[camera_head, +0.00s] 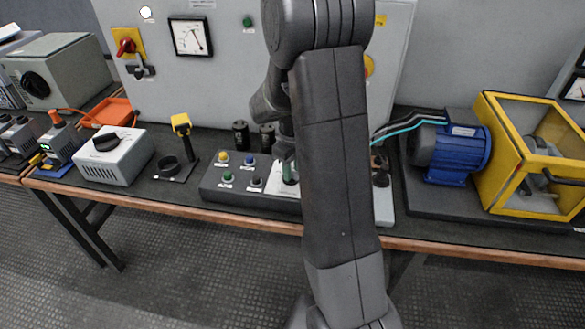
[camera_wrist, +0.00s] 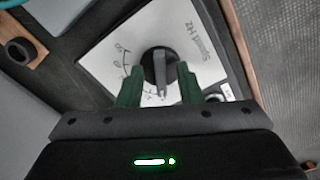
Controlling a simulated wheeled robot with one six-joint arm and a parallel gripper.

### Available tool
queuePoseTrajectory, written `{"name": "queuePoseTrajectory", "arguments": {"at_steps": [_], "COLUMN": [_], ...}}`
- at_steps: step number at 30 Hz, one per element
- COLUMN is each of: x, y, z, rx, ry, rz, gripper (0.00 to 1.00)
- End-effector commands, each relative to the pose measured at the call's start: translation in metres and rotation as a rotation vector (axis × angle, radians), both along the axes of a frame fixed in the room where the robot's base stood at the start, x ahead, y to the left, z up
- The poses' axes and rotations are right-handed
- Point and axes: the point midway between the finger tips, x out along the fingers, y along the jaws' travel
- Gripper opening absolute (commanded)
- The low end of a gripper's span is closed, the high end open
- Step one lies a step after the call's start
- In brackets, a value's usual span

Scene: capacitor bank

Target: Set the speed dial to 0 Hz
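The speed dial (camera_wrist: 158,66) is a round black knob with a grey pointer bar, on a white plate (camera_wrist: 105,52) marked "Speed Hz", in the wrist view. The pointer bar extends toward my gripper. The scale figures are partly visible to the left and too small to read surely. My gripper (camera_wrist: 160,68) has two green fingers, one on each side of the knob, with gaps between them and the knob. It holds nothing.
A control box with several coloured buttons (camera_head: 213,190) lies left of my arm. A grey box with a black knob (camera_head: 128,165) stands farther left. A blue motor (camera_head: 462,155) and a yellow cage (camera_head: 480,187) stand right. A wooden table edge (camera_head: 475,252) runs along the front.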

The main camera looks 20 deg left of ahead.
Motion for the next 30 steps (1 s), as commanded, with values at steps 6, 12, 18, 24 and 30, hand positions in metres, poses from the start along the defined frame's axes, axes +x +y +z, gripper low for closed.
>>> {"name": "queuePoseTrajectory", "arguments": {"at_steps": [6,12,18,24,30], "x": [0.001,0.001,0.001,0.0,0.0], "y": [0.001,0.001,0.001,0.0,0.0], "z": [0.036,0.083,0.119,0.134,0.136], "rx": [0.005,0.004,0.002,0.002,0.001], "ry": [-0.005,-0.004,-0.003,-0.002,-0.001], "rz": [0.0,0.0,0.0,0.001,0.0], "gripper": [0.33,0.33,0.33,0.33,0.33]}}
